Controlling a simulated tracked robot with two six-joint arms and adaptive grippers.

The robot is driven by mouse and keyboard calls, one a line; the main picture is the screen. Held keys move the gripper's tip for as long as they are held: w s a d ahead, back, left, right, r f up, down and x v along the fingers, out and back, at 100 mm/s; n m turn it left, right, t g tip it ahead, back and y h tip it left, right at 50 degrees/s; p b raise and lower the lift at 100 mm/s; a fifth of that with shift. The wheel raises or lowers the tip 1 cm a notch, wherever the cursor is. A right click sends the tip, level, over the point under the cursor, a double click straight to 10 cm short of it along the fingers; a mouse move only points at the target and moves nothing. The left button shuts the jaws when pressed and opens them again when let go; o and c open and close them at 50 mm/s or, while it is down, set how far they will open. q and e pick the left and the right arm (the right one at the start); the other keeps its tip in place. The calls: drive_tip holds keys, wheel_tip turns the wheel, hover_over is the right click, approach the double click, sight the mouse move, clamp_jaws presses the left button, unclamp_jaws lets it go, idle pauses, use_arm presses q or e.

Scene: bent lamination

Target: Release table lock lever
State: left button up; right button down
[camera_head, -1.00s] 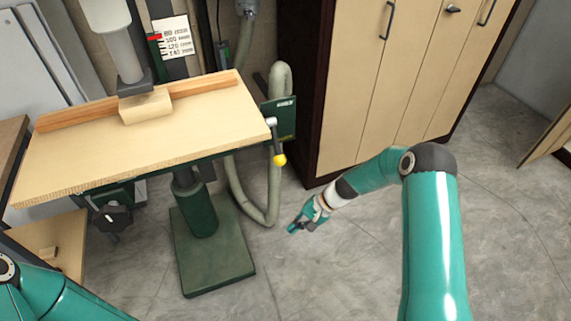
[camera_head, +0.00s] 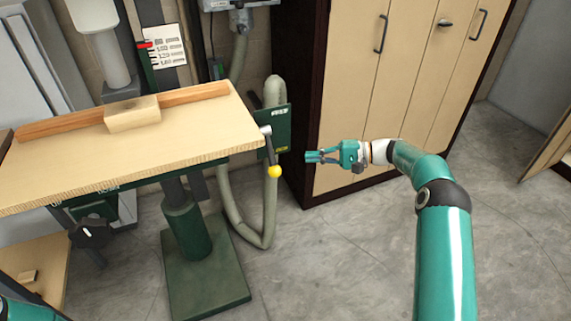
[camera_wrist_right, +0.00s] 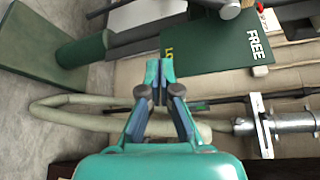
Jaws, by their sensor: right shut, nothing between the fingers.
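The lock lever (camera_head: 269,148) is a dark handle with a yellow knob (camera_head: 275,171), hanging downward at the right end of the wooden table (camera_head: 150,150). A green plate (camera_head: 284,126) is behind it. In the right wrist view this plate (camera_wrist_right: 215,42) reads "FREE" in white, with a partly hidden yellow word starting "LO". My right gripper (camera_head: 308,156) is shut and empty, to the right of the knob and apart from it, pointing left. Its fingertips (camera_wrist_right: 153,68) meet in the wrist view, covering part of the yellow lettering. My left gripper is out of view.
A beige cabinet (camera_head: 345,60) with dark sides stands behind my right gripper. A grey hose (camera_head: 268,215) loops below the plate. The green machine base (camera_head: 205,275) stands on the floor at left. The floor at centre right is clear.

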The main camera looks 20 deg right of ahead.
sight(270, 152)
drive_tip(key=a+p, duration=0.2)
drive_tip(key=a, duration=0.7)
drive_tip(key=shift+w+a+f, duration=0.15)
drive_tip(key=shift+w+a, duration=0.1)
drive_tip(key=shift+s+r+m+g+p, duration=0.3)
drive_tip(key=shift+s+m+p, duration=0.1)
drive_tip(key=shift+p, duration=0.25)
idle(0.4)
drive_tip(key=s+r+m+g+h+p, duration=0.2)
drive_tip(key=s+r+m+g+p, duration=0.2)
drive_tip(key=r+m+p, duration=0.3)
drive_tip(key=shift+s+r+g+p, duration=0.4)
drive_tip(key=shift+r+g+p, duration=0.5)
drive_tip(key=shift+p, duration=1.75)
drive_tip(key=shift+d, duration=0.1)
